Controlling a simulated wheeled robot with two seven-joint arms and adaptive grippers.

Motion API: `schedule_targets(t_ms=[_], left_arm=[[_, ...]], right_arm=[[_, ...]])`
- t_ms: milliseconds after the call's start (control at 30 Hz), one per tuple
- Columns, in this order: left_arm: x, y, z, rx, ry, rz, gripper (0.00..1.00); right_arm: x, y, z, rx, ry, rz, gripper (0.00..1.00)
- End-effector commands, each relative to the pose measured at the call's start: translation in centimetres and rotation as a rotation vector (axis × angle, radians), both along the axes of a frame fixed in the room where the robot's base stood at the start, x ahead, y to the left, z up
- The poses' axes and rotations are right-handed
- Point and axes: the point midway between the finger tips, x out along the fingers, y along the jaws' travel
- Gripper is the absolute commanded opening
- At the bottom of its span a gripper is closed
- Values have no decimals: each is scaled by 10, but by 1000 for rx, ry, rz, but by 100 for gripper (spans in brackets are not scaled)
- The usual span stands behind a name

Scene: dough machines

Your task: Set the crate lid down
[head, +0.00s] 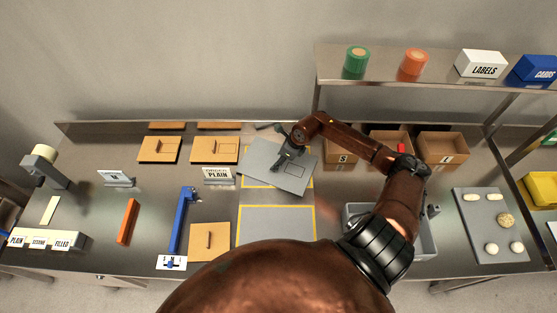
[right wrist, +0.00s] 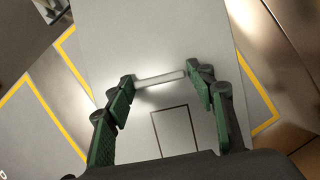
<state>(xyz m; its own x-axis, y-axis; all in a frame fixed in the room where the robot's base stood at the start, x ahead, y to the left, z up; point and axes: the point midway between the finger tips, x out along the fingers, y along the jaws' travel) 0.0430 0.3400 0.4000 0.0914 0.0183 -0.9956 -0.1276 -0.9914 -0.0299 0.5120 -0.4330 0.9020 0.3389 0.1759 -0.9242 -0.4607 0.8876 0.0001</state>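The crate lid (head: 262,158) is a flat grey plate over the upper yellow-outlined area of the counter, turned a little against the outline. The right wrist view shows the lid (right wrist: 150,40) with a pale bar handle (right wrist: 160,78) and a thin dark rectangle drawn on it. My right gripper (head: 285,158) is above the lid. In the right wrist view its green-padded fingers (right wrist: 161,80) are at the two ends of the handle and appear shut on it. I cannot tell how high the lid is. A grey open crate (head: 427,242) stands at right, partly hidden by my right arm. My left gripper is not in view.
A lower yellow-outlined grey area (head: 276,226) is empty. Cardboard boxes (head: 443,149) stand behind my right arm, under a shelf (head: 430,75). A dough tray (head: 480,225) is far right.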

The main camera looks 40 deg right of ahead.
Motion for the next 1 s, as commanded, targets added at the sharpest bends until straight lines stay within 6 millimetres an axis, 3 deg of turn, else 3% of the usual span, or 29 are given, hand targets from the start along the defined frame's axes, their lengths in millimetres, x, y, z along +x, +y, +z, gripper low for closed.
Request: schedule_targets(t_ms=[100,533,1000], left_arm=[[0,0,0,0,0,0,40],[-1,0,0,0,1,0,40],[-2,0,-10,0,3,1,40]], right_arm=[[0,0,0,0,0,0,60],[-3,-3,11,-2,0,-1,60],[-34,-19,93,-5,1,1,60]])
